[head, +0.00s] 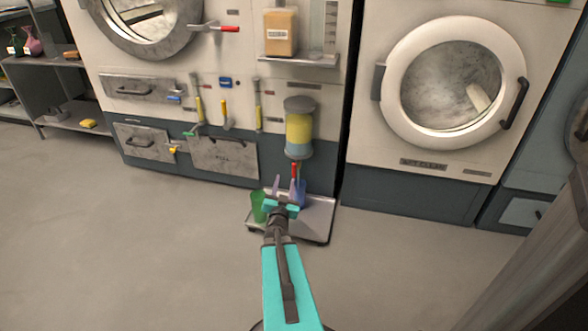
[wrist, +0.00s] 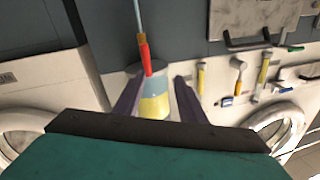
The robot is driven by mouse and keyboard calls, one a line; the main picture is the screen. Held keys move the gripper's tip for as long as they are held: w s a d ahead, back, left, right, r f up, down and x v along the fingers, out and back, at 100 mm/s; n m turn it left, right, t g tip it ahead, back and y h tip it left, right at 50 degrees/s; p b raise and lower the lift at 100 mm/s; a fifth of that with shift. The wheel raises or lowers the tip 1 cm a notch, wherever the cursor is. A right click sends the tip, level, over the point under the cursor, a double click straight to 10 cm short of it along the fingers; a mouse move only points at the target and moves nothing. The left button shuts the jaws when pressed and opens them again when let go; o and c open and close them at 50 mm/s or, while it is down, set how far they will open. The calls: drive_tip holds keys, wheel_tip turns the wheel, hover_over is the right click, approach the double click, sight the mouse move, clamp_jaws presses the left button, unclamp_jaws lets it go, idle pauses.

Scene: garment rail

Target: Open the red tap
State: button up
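The red tap (head: 294,170) hangs below a clear dispenser (head: 299,130) holding yellow and blue layers on the machine front. In the wrist view the red tap (wrist: 146,58) shows as a red handle in front of the dispenser (wrist: 157,100), just beyond the left fingertip. My gripper (head: 285,183) is just in front of and slightly below the tap in the head view. In the wrist view my gripper (wrist: 159,78) is open, its two purple fingers apart with nothing clearly between them. I cannot tell whether a finger touches the tap.
A green cup (head: 258,206) and a blue container (head: 299,192) stand on a low metal tray (head: 318,222) under the dispenser. A lever with a red grip (head: 229,29) is higher on the machine. Yellow-handled tools (head: 225,113) hang to the left. The floor in front is clear.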

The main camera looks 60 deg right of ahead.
sight(294, 169)
drive_tip(key=s+n, duration=0.1)
drive_tip(key=s+a+n+p, duration=0.1)
drive_tip(key=s, duration=0.1)
drive_tip(key=s+n, duration=0.1)
drive_tip(key=shift+s+a+f+y, duration=0.2)
drive_tip(key=shift+s+a+y, duration=0.1)
drive_tip(key=shift+s, duration=0.05)
drive_tip(key=shift+d, duration=0.15)
drive_tip(key=b+x, duration=0.3)
drive_tip(key=x, duration=0.9)
drive_tip(key=shift+w+d, duration=0.1)
drive_tip(key=shift+w, duration=0.15)
drive_tip(key=shift+w+d+r+b, duration=0.1)
drive_tip(key=shift+w+d+b, duration=0.2)
drive_tip(key=shift+d, duration=0.25)
drive_tip(key=shift+c, duration=0.3)
clamp_jaws()
